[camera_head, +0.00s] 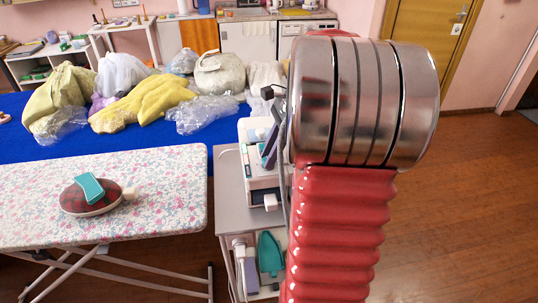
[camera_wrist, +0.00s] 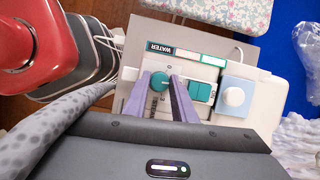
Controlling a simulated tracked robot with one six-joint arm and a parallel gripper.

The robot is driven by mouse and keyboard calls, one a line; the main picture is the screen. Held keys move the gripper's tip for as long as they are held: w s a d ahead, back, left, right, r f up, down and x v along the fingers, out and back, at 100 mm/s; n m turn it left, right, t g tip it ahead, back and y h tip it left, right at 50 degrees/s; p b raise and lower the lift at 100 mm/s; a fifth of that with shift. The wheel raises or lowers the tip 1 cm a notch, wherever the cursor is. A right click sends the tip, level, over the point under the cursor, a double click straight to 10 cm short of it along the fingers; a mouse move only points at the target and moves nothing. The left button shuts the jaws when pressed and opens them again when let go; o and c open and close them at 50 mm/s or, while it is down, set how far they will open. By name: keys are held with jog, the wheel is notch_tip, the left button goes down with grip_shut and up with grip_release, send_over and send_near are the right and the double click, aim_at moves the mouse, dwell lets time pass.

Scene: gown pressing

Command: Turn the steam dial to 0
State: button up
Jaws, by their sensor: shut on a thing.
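The teal round steam dial (camera_wrist: 160,84) sits on the pale panel of the steam unit (camera_wrist: 137,62), seen in the wrist view. My gripper (camera_wrist: 160,78) has its two purple fingers on either side of this dial and is shut on it. The dial's pointer and its exact setting are too small to read. In the head view the steam unit (camera_head: 257,187) stands on a grey cart, partly behind my red arm. There the dial itself is not clearly visible.
A teal switch (camera_wrist: 201,92) and a white knob on a pale blue square (camera_wrist: 234,97) are close to the dial. A floral ironing board (camera_head: 165,165) with an iron (camera_head: 90,194) stands left of the cart (camera_head: 229,196). Bagged garments lie on a blue surface (camera_head: 140,145) behind.

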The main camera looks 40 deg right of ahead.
jog(key=n, duration=0.2)
jog(key=n+g, duration=0.1)
jog(key=n, duration=0.1)
jog(key=n+g, duration=0.1)
jog(key=n, duration=0.1)
jog(key=shift+w+d, duration=0.2)
jog(key=shift+w, duration=0.15)
jog(key=n+g, duration=0.1)
jog(key=n, duration=0.1)
jog(key=n+g, duration=0.1)
jog(key=n, duration=0.3)
jog(key=shift+w+a+n+g, duration=0.1)
jog(key=shift+w+n+g, duration=0.15)
jog(key=shift+n+g, duration=0.15)
jog(key=shift+c, duration=0.2)
jog(key=o, duration=1.1)
jog(key=shift+s, duration=0.1)
jog(key=shift+c, duration=0.2)
jog(key=v, duration=1.3)
jog(key=shift+r, duration=0.4)
jog(key=shift+a, duration=0.1)
jog(key=shift+w, duration=0.25)
